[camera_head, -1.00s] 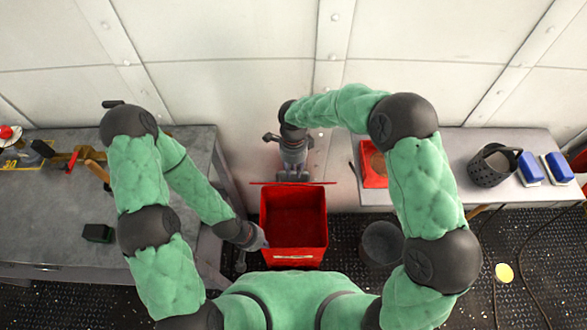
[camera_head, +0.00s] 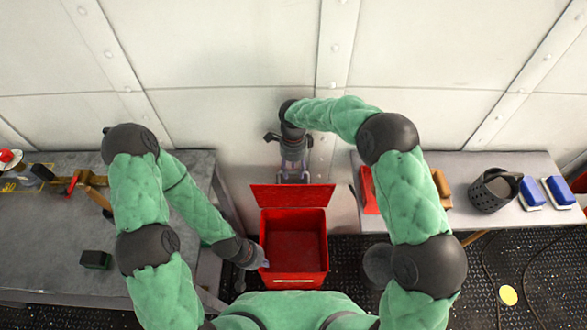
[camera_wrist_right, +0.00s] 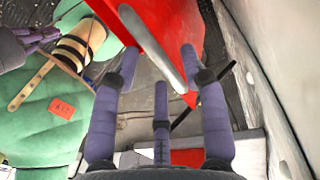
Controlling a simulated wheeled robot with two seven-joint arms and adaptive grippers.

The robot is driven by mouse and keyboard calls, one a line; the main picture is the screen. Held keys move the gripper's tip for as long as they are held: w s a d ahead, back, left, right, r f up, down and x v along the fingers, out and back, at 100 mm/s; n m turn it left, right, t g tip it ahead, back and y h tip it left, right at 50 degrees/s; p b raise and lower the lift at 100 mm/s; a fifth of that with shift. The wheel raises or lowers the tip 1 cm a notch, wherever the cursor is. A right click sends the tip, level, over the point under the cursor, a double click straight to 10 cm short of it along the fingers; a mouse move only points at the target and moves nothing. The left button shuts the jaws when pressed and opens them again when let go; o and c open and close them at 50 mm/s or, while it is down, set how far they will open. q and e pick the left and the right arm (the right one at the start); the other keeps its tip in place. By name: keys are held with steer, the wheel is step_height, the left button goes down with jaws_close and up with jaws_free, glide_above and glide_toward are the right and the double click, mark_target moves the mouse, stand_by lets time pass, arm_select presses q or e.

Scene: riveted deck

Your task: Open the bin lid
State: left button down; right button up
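The red bin (camera_head: 296,278) stands on the floor between two tables, its inside visible from above. Its red lid (camera_head: 292,196) is raised along the far rim, showing its inner face. My right gripper (camera_head: 293,178) is behind the lid, pointing down. In the right wrist view its fingers (camera_wrist_right: 160,75) are spread, with the red lid (camera_wrist_right: 185,25) and a grey strip just past the fingertips. Whether they touch it is unclear. My left gripper (camera_head: 264,262) is low beside the bin's left wall, partly visible; its finger opening is too small to judge.
A grey table (camera_head: 50,230) with tools is at left. A dark round container (camera_head: 377,264) stands right of the bin. The wall is close behind my right gripper.

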step_height(320, 180, up, 10)
stand_by(0.7)
stand_by(0.5)
